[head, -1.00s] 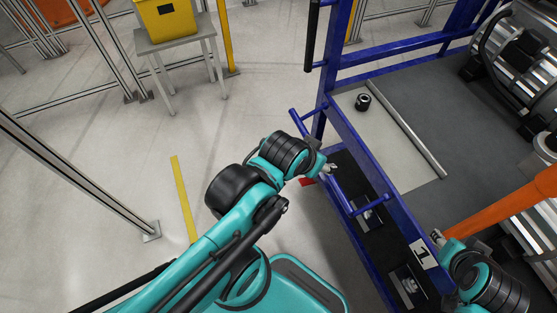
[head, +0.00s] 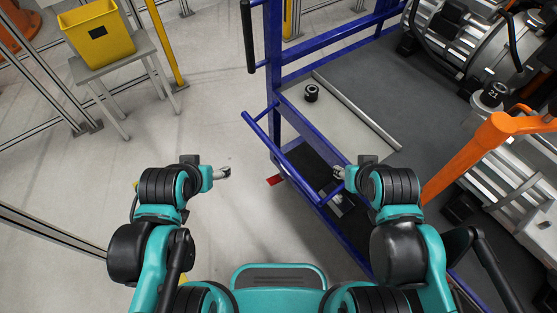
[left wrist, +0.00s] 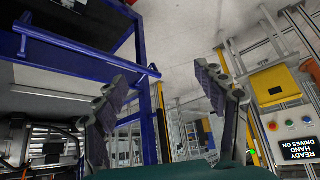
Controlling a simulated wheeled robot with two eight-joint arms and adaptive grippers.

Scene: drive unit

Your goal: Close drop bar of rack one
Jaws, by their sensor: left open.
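The blue rack (head: 273,45) stands right of centre in the head view. Its blue drop bar (head: 262,132) runs along the near left side, sticking out from the frame at its far end. The bar also shows in the left wrist view (left wrist: 85,51), across the upper left. My left gripper (head: 224,172) is left of the bar, apart from it, over bare floor. Its fingers are spread and empty in the left wrist view (left wrist: 165,82). My right gripper (head: 338,172) is over the rack's near side; its fingers are too small to read.
A black cylindrical part (head: 311,93) sits on the rack's pale shelf. An orange post (head: 465,160) and metal drive units (head: 520,150) stand at the right. A yellow bin (head: 98,35) on a grey stand (head: 120,66) is at the upper left.

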